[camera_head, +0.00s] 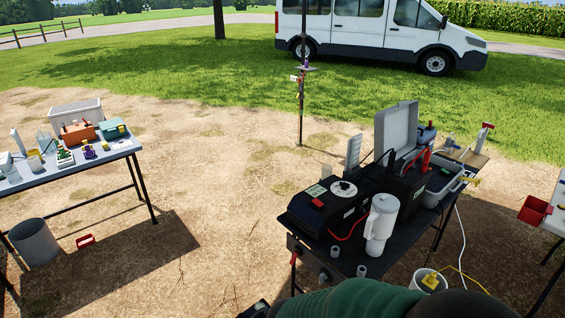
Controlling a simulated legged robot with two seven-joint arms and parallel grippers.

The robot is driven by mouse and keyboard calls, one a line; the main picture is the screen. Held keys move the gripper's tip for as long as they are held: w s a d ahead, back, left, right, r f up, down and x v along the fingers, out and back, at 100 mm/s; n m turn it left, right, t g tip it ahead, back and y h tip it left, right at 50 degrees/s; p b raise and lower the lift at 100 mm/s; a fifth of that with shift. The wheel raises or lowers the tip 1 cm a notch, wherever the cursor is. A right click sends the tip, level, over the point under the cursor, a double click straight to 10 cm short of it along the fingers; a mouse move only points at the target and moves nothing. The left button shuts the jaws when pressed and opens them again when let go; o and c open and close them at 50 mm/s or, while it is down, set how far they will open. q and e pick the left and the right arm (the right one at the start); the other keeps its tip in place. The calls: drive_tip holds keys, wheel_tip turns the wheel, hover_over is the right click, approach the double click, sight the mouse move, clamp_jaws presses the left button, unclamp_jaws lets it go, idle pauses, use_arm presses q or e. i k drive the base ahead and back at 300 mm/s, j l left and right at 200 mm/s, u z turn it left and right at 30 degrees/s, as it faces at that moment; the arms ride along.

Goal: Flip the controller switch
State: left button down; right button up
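The controller looks to be the black box (300,217) on the dark table at right of centre. Its top carries a round white dial (343,189), a small pale green display (316,190) and a small red part (318,202) that may be the switch. The red part is too small to tell its position. A red cable runs from the box's right side. Neither of my grippers can be made out. A dark shape cut off at the bottom edge is too little shown to identify.
A white jug (380,223) stands close right of the controller. Two small grey cups are at the table's front. A white bucket (423,281) is below. Another table (75,173) stands left across bare dirt.

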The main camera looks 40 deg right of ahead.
sight(319, 204)
drive_tip(key=i+z, duration=0.15)
drive_tip(key=z, duration=0.3)
drive_tip(key=i+j+z, duration=0.15)
drive_tip(key=z, duration=0.3)
drive_tip(key=i+j+z, duration=0.15)
drive_tip(key=z, duration=0.3)
drive_tip(key=i+j+z, duration=0.1)
drive_tip(key=j+z, duration=0.15)
drive_tip(key=z, duration=0.15)
drive_tip(key=j+z, duration=0.25)
drive_tip(key=z, duration=0.2)
drive_tip(key=i+j+z, duration=0.1)
drive_tip(key=j+z, duration=0.2)
drive_tip(key=z, duration=0.15)
drive_tip(key=j+z, duration=0.3)
drive_tip(key=i+j, duration=0.05)
drive_tip(key=j, duration=0.05)
